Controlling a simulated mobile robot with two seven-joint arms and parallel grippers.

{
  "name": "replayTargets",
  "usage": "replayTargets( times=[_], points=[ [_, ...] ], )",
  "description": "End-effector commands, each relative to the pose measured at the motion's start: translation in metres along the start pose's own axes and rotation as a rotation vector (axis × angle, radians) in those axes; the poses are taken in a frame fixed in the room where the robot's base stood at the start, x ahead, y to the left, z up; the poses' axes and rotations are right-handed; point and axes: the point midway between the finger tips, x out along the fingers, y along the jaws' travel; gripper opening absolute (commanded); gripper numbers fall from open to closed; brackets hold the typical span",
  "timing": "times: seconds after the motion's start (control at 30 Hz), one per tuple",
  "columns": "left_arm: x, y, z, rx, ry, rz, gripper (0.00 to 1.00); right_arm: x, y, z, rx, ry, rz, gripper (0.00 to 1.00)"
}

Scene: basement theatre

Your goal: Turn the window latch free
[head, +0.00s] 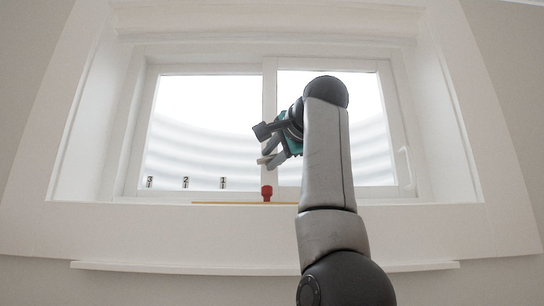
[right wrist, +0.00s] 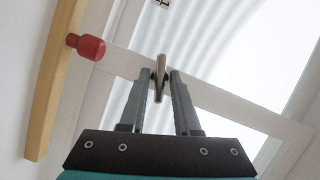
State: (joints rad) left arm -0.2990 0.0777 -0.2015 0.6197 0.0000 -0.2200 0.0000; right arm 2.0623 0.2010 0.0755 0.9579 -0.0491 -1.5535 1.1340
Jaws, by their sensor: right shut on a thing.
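The window latch is a small metallic lever (right wrist: 160,72) on the window's frame. In the right wrist view it stands between the tips of my right gripper (right wrist: 159,84), which is shut on it. In the head view the right gripper (head: 270,157) is at the central window post, with a light piece of the latch (head: 263,160) showing at its tips. The gripper and arm hide part of the post and the right pane. My left gripper is in neither view.
A red knob (head: 267,193) sits on a yellow wooden strip (head: 230,203) along the sill, below the gripper; the knob also shows in the wrist view (right wrist: 90,46). Marks 3, 2 and 1 (head: 186,182) line the left pane's bottom. A white handle (head: 405,165) is at the right frame.

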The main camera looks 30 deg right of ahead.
Motion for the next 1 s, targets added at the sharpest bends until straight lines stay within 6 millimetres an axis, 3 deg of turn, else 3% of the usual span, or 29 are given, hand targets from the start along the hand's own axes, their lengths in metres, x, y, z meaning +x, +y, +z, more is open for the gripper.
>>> replayTargets(
  times=[0.33,0.67,0.7,0.8,1.0],
  points=[
    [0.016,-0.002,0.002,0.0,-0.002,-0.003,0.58,0.001,0.004,0.002,0.265,-0.001,-0.11,0.0],
    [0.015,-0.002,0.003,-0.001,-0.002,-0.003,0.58,0.0,0.002,0.0,0.296,0.0,-0.121,0.0],
    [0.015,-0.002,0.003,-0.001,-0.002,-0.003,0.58,0.0,0.002,0.0,0.296,0.0,-0.12,0.33],
    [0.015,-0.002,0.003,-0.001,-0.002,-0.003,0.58,0.0,0.002,0.0,0.295,0.0,-0.121,0.44],
    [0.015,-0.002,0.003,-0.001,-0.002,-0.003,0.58,0.0,0.002,0.0,0.294,0.0,-0.121,0.45]
  ],
)
